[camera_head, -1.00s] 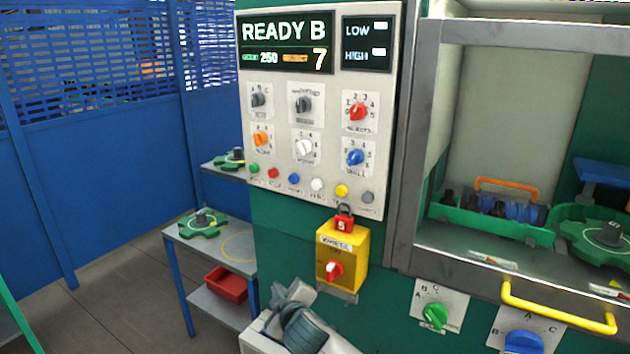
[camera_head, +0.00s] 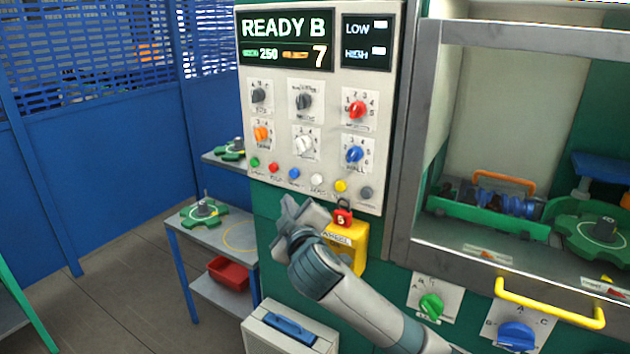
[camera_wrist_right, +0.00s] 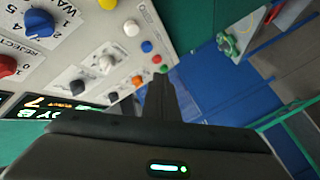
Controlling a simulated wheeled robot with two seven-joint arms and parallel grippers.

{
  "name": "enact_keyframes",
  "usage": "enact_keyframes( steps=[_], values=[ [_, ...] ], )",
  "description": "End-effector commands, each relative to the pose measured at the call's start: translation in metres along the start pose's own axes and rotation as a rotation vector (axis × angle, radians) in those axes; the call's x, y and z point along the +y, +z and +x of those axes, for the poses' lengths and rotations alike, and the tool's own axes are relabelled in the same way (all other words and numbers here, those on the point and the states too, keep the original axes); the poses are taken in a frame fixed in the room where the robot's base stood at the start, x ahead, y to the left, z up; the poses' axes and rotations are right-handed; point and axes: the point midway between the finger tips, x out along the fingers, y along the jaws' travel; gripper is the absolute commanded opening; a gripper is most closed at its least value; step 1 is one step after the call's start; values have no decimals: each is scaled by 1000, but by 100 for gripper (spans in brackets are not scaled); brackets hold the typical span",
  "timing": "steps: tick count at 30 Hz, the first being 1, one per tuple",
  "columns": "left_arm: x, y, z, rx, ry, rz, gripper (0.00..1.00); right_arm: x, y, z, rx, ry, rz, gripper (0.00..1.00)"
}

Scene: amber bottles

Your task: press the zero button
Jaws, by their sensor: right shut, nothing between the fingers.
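A row of small round buttons runs along the bottom of the light control panel (camera_head: 325,135): green (camera_head: 255,162), red (camera_head: 274,167), blue (camera_head: 294,173), white (camera_head: 317,180), yellow (camera_head: 341,186) and grey (camera_head: 366,193). Their labels are too blurred to tell which is zero. My right gripper (camera_head: 297,208) is below the blue and white buttons in the head view. In the right wrist view its shut, empty fingers (camera_wrist_right: 161,80) overlap the picture near the green button (camera_wrist_right: 164,69); contact cannot be told. The display (camera_head: 288,42) reads READY B, 250 and 7. My left gripper is not in view.
Several rotary knobs sit above the buttons, including a red one (camera_head: 357,109). A yellow box (camera_head: 352,240) with a red padlock (camera_head: 343,217) hangs just below, partly behind my right arm. A yellow handle (camera_head: 550,302) juts out at right.

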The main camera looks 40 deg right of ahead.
Motion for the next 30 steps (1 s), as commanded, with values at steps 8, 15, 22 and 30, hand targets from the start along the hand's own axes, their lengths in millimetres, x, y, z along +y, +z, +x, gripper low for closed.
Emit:
enact_keyframes(
  steps=[8,15,22,30],
  values=[
    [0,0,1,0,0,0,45,0,2,2,-1,0,-1,0],
    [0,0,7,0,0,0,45,6,9,12,0,1,-3,0],
    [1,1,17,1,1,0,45,19,23,29,-1,1,-2,0],
    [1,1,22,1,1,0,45,35,37,50,-2,-1,-1,0]
  ],
)
